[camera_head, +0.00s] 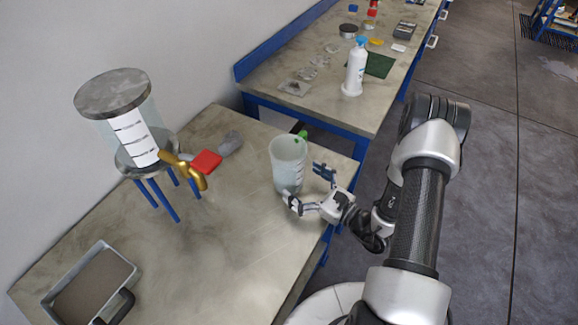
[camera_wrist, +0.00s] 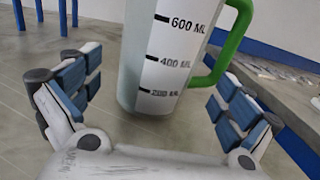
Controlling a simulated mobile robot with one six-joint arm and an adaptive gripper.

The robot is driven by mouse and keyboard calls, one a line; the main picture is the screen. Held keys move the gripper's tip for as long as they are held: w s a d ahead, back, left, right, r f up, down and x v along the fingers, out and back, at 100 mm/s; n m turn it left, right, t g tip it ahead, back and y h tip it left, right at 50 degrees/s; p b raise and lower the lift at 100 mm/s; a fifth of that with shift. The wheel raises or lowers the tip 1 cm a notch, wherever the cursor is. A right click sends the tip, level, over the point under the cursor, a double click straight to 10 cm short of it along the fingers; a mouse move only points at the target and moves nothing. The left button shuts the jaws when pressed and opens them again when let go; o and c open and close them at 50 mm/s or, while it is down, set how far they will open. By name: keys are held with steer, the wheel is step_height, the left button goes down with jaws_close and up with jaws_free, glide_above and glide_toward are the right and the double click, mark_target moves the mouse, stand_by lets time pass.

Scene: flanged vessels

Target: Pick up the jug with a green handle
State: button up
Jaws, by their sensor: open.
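The jug (camera_head: 287,166) is a translucent beaker with volume marks, standing upright on the near table by its right edge. Its green handle (camera_head: 302,135) shows only in part in the head view, at the jug's far side. In the wrist view the jug (camera_wrist: 155,70) is close ahead, and the green handle (camera_wrist: 232,45) is on its right. My gripper (camera_head: 308,188) is open and empty, low beside the jug. In the wrist view its blue-padded fingers (camera_wrist: 150,98) are spread to the left and right, with the jug standing beyond and between them. I see no contact.
A clear vessel (camera_head: 130,118) with a brass tap (camera_head: 186,171) stands on blue legs at the left. A white bottle (camera_head: 355,68) stands on the back bench.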

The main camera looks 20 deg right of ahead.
steer(key=b+x, duration=0.1)
steer(key=x, duration=0.3)
steer(key=shift+s+a+f, duration=0.1)
steer(key=shift+a+f, duration=0.05)
steer(key=shift+a, duration=0.1)
steer(key=shift+w+a, duration=0.15)
steer(key=shift+w, duration=0.25)
steer(key=shift+c, duration=0.5)
steer(key=c, duration=1.2)
